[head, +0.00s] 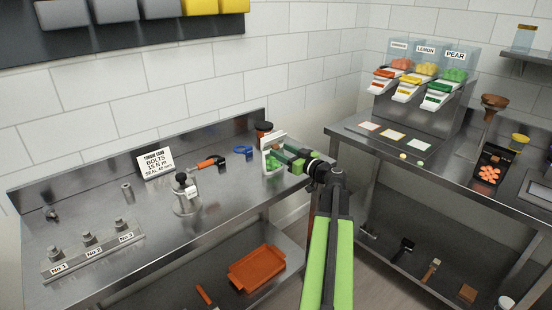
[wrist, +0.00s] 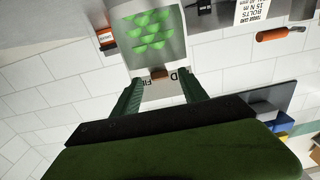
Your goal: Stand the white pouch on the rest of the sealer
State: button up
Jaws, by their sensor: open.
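The white pouch, with green gummies in its window, stands upright at the right end of the left bench in the head view (head: 269,160). In the wrist view the pouch (wrist: 151,45) lies just beyond the fingertips. My gripper (head: 279,158) is at the pouch in the head view and partly covers it. In the wrist view my gripper (wrist: 158,84) has its two green fingers spread, with a small brown piece (wrist: 159,73) showing between their tips. I cannot tell whether a finger touches the pouch. I cannot clearly make out the sealer.
A dark pouch with orange gummies (head: 489,172) stands on the right counter, near a grey framed item (head: 538,188) at the edge. The gummy dispensers (head: 425,80) are behind.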

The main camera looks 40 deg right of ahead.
jog(key=shift+w, duration=0.65)
jog(key=shift+s, duration=0.1)
grip_shut()
